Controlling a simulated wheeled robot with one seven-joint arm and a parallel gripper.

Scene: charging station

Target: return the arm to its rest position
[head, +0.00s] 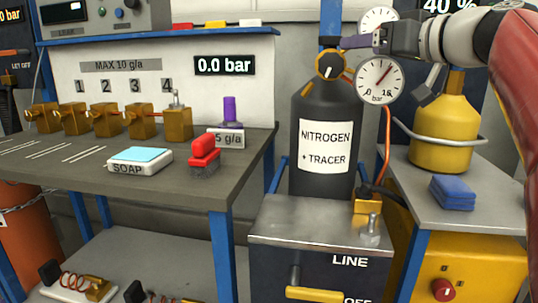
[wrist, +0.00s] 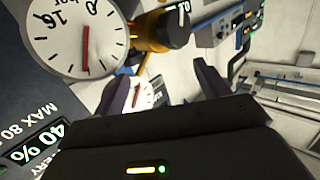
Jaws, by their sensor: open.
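My gripper (head: 362,41) is at the upper right in the head view, by the top of the dark nitrogen cylinder (head: 325,185). Its fingers point left, close to the valve knob (head: 330,66) and the pressure gauges. In the wrist view my gripper (wrist: 165,78) shows two dark fingers spread apart, with nothing held between them. The yellow valve part (wrist: 160,28) lies beyond the fingers. Whether a finger touches the valve or a gauge cannot be told. My red and white arm comes in from the right edge.
The large gauge (head: 379,79) sits beside the cylinder's neck. A yellow bottle (head: 444,125) and blue cloth (head: 452,192) stand on the right-hand table (head: 475,220). The left bench (head: 85,185) carries brass valves, a soap box (head: 140,161) and a red brush (head: 205,155).

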